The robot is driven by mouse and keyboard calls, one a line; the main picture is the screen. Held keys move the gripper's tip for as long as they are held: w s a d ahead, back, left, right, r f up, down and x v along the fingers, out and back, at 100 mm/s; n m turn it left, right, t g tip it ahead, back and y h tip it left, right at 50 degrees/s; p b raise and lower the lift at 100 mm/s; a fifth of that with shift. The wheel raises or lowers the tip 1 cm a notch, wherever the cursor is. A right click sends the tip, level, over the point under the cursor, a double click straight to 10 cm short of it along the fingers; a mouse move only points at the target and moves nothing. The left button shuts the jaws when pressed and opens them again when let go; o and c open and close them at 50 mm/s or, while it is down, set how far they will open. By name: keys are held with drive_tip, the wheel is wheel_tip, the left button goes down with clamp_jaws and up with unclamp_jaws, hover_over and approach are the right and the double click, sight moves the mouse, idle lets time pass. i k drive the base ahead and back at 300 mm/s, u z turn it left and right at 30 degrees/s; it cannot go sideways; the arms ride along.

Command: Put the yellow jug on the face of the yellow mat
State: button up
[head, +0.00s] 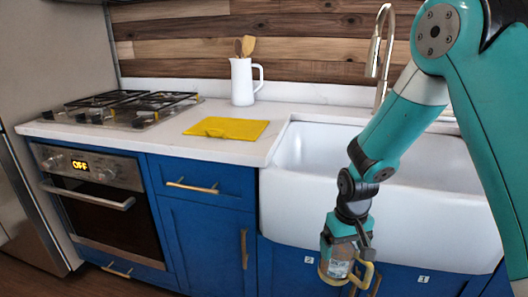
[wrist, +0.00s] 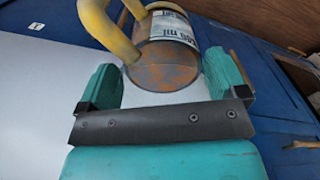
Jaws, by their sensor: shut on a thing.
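The yellow jug (head: 335,268) has a yellow handle, a brownish body and a pale label. It hangs below counter height in front of the blue sink cabinet in the head view. My gripper (head: 347,237) is shut on its upper part. In the wrist view the jug (wrist: 167,62) sits between the two teal fingers, its handle at upper left. The yellow mat (head: 240,128) lies flat on the white counter between the stove and the sink, with a small raised shape along its front left part. The mat is not in the wrist view.
A white pitcher (head: 242,84) with wooden utensils stands behind the mat. The gas stove (head: 124,108) is to the left. The white sink (head: 400,210) and its tall tap (head: 378,45) are to the right. The counter around the mat is clear.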

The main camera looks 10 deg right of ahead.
sight(234, 130)
drive_tip(key=u, duration=1.85)
drive_tip(key=i, duration=0.95)
drive_tip(key=z, duration=1.55)
